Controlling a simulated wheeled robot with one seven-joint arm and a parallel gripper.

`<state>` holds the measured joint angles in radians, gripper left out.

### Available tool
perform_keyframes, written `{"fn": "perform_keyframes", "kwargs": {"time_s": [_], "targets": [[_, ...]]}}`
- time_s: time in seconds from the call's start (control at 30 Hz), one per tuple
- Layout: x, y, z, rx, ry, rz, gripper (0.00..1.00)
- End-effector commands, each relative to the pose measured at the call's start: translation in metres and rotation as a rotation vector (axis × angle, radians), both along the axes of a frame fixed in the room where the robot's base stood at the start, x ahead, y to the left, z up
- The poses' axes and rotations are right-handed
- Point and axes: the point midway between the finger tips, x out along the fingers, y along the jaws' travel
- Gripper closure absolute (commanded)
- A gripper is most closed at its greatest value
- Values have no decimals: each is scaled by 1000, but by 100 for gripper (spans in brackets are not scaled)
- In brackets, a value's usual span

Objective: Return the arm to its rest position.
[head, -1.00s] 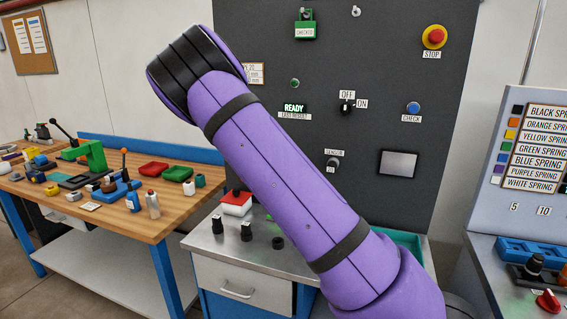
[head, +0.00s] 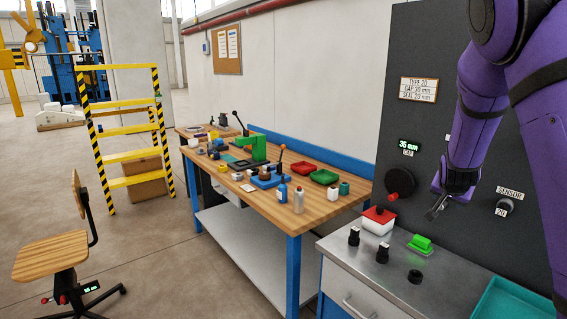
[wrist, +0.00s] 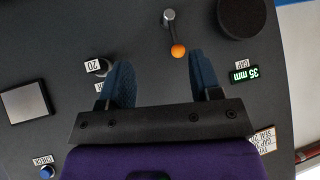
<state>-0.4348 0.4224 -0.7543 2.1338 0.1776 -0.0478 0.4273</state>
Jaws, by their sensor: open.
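My purple arm comes in from the upper right of the head view and bends down in front of the dark panel (head: 425,40). My gripper (head: 437,207) is small there, just right of a round black and red knob (head: 400,183) and above the metal bench. In the wrist view my gripper (wrist: 162,62) has its two blue fingers spread apart, with nothing between them. A lever with an orange ball (wrist: 178,50) shows beyond the fingers. I cannot tell how far the fingertips are from the panel.
A metal bench (head: 350,262) holds a red-topped white box (head: 379,220), a green block (head: 421,243) and black knobs. A wooden workbench (head: 265,208) with several tools and trays stands to the left. A chair (head: 60,255) and yellow steps (head: 125,130) stand on open floor.

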Motion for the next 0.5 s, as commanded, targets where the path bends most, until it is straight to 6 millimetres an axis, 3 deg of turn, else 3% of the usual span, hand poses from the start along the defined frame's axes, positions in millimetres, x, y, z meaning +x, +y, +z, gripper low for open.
{"fn": "perform_keyframes", "kwargs": {"time_s": [0.5], "targets": [[-117,75,84,232,138,264,42]]}}
